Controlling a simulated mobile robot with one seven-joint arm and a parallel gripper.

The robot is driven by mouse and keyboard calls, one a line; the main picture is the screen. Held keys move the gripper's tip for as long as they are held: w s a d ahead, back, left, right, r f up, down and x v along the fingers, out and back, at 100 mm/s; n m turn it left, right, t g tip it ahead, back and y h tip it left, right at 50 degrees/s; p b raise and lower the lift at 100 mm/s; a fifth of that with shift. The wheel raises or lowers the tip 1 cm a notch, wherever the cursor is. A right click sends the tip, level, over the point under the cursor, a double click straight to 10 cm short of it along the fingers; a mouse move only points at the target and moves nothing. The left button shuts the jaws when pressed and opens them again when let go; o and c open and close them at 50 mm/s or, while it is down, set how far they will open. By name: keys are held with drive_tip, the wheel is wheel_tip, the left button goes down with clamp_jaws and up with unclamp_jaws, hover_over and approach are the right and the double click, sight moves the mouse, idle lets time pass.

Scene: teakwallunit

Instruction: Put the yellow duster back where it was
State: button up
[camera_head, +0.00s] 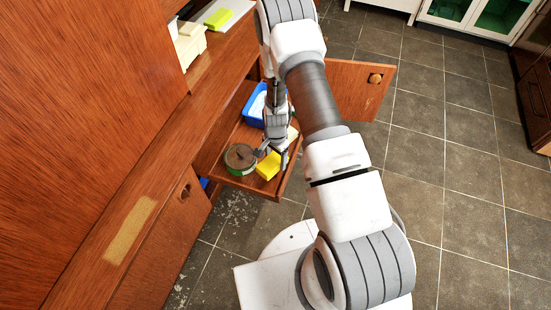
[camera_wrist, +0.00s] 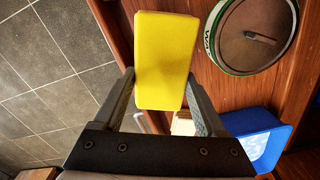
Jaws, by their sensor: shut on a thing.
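The yellow duster (camera_head: 268,166) is a plain yellow block. In the wrist view the yellow duster (camera_wrist: 166,50) sits between the two fingers of my gripper (camera_wrist: 160,88). My gripper (camera_head: 271,154) is shut on it, over the front end of a pulled-out wooden drawer (camera_head: 246,182). I cannot tell whether the duster touches the drawer floor. A round tin with a green rim (camera_head: 240,158) is in the drawer, left of the duster in the head view. A blue tub (camera_head: 254,104) with white contents stands further back, partly hidden by my arm.
An open cabinet door (camera_head: 355,88) stands out right of the drawer. The wooden counter (camera_head: 160,185) runs along the left, with a pale tan patch (camera_head: 130,230). A yellow-green item (camera_head: 218,18) and cream objects (camera_head: 189,42) sit on the shelf above. The tiled floor (camera_head: 450,150) at right is clear.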

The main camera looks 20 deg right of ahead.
drive_tip(key=shift+f+b, duration=0.5)
drive_tip(key=shift+f, duration=0.1)
drive_tip(key=o, duration=1.2)
drive_tip(key=shift+o, duration=0.2)
drive_tip(key=shift+r, duration=0.15)
